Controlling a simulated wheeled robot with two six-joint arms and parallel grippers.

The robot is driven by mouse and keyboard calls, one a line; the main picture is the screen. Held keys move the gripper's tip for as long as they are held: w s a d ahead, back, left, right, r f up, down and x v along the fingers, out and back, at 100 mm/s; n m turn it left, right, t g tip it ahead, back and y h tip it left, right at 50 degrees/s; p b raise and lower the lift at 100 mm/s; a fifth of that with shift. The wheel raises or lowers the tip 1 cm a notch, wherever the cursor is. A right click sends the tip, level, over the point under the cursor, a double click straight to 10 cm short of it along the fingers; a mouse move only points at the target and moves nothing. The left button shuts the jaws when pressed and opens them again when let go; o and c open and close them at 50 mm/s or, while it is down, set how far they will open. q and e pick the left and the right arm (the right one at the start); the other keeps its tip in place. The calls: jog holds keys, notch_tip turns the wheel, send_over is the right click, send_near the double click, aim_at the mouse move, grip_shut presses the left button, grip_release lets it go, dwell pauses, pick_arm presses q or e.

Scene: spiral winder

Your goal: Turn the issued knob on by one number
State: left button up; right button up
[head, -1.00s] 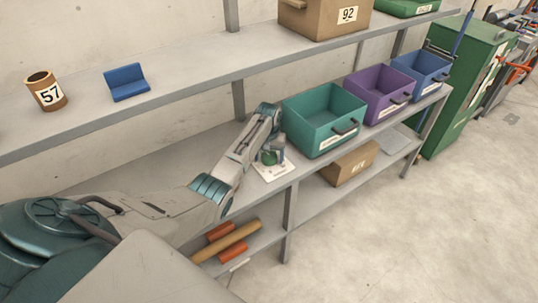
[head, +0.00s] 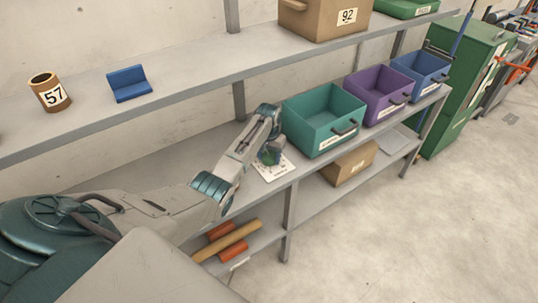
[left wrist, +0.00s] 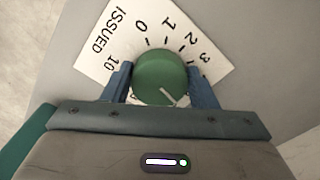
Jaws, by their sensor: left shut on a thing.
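The green issued knob (left wrist: 160,76) sits on a white dial plate (left wrist: 97,42) marked ISSUED, with 10, 0, 1, 2 and 3 showing around it. The plate (head: 272,172) lies on the shelf in the head view. My left gripper (head: 268,154) is over the plate, its two blue fingers on either side of the knob, shut on it. A white line on the knob shows near its lower right edge in the left wrist view. The rest of the dial is hidden by my gripper. My right gripper is not in view.
A teal bin (head: 322,120) stands on the same shelf close to the right of my left gripper, with purple (head: 377,94) and blue (head: 421,70) bins beyond. The upper shelf (head: 190,78) runs behind and above. Orange and tan rolls (head: 227,241) lie on the shelf below.

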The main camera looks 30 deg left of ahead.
aim_at(269, 156)
pick_arm(q)
jog(key=shift+a+m+p, duration=0.1)
jog(key=shift+m+p, duration=0.55)
jog(key=shift+m, duration=1.35)
jog(key=o, duration=1)
jog(key=shift+w, duration=0.1)
notch_tip(269, 156, up, 8)
jog(key=shift+f+b, duration=0.25)
jog(key=shift+b, duration=0.55)
jog(key=shift+f, duration=0.1)
